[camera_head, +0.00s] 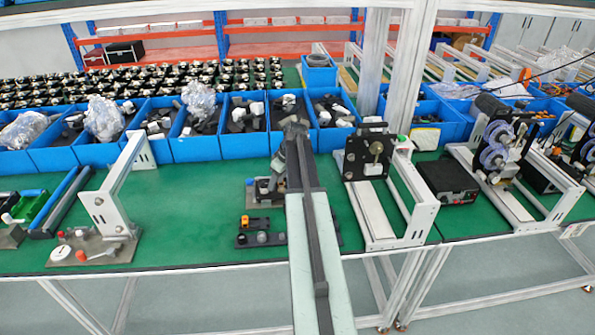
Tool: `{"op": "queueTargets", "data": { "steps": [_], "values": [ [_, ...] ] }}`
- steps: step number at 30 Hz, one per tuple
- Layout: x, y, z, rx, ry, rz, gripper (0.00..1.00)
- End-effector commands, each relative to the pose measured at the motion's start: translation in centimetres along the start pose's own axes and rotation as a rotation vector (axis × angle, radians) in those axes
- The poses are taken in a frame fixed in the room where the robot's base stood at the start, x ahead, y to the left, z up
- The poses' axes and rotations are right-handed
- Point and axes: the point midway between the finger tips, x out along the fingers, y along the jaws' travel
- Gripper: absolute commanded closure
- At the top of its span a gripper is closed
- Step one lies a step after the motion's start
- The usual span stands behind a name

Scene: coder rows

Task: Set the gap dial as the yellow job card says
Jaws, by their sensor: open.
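My arm reaches from the bottom centre over the green bench, and my gripper (295,126) is at its far end, in front of the blue bins. Its jaws are small and dark here; they are open, and I see nothing held. A black upright plate (357,160) with a round metal knob (376,148) stands on a metal frame right of my gripper, apart from it. This may be the gap dial, but its markings are too small to read. I cannot make out a yellow job card. My arm hides part of the bench and fixtures.
Blue bins (194,147) of parts line the bench's back. A fixture with a metal bracket (105,207) stands left. A black base with an orange-yellow block (258,223) lies left of my arm. A black box (447,181) and reels (497,147) stand right. Green bench (190,205) is clear centre-left.

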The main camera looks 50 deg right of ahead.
Motion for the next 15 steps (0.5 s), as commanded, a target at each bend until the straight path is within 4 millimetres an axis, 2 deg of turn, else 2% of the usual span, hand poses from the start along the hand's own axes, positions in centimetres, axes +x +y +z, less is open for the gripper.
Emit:
{"op": "queueTargets", "data": {
  "steps": [1,3,5,7,10,15],
  "values": [
    [-2.1,4.0,1.2,-0.006,0.022,0.013,0.56],
    [-3.5,7.2,3.0,-0.027,0.046,0.026,0.56],
    [-4.2,8.8,4.0,-0.040,0.059,0.035,0.56],
    [-4.6,9.7,4.7,-0.049,0.067,0.041,0.56],
    [-4.6,9.9,4.9,-0.054,0.069,0.042,0.56],
    [-3.4,9.9,5.0,-0.054,0.068,0.042,0.56]
  ]
}}
